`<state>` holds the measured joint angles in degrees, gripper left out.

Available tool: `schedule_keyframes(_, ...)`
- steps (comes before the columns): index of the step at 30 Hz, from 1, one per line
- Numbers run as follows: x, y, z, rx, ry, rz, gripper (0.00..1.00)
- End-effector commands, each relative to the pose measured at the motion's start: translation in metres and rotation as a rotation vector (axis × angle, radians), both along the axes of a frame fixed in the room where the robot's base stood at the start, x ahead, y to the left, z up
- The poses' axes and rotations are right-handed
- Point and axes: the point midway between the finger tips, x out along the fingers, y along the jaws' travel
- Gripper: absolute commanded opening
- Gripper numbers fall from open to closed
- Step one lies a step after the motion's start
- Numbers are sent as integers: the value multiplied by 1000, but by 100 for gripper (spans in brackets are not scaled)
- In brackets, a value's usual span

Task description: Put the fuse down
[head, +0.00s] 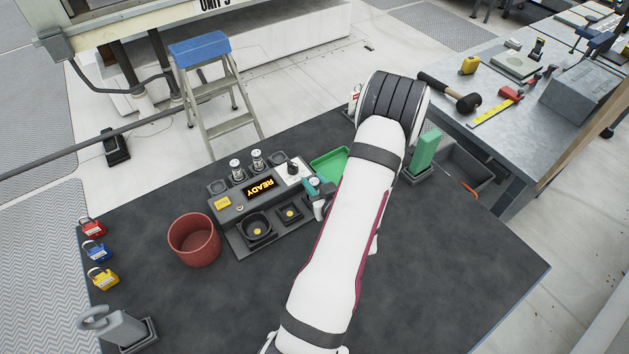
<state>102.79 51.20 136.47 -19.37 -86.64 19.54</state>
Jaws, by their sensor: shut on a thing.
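My gripper (317,188) shows only in part, at the left side of my arm, just right of the black fuse station (231,216). The rest of it is hidden behind my arm. A small pale cylinder, which looks like the fuse (319,209), shows at its fingers, and the gripper is shut on it. Whether the pale cylinder touches the bench cannot be told. Two silver-topped cylinders (236,169) stand in the back of the station. In front are a round socket (256,229) and a square socket (290,213), each with a yellow centre. The station display reads READY.
A red round bin (194,240) stands left of the station. Red, blue and yellow padlocks (96,251) line the left bench edge. The bench's right front is clear.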

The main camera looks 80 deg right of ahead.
Motion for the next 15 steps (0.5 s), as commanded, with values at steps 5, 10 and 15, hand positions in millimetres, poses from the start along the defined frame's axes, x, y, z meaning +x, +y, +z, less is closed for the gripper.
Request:
schedule_keyframes(5, 0, 0, -6, 1, 0, 0, 0)
schedule_keyframes(10, 0, 0, -7, 1, -1, 0, 51)
schedule_keyframes(15, 0, 0, -6, 1, -1, 0, 61)
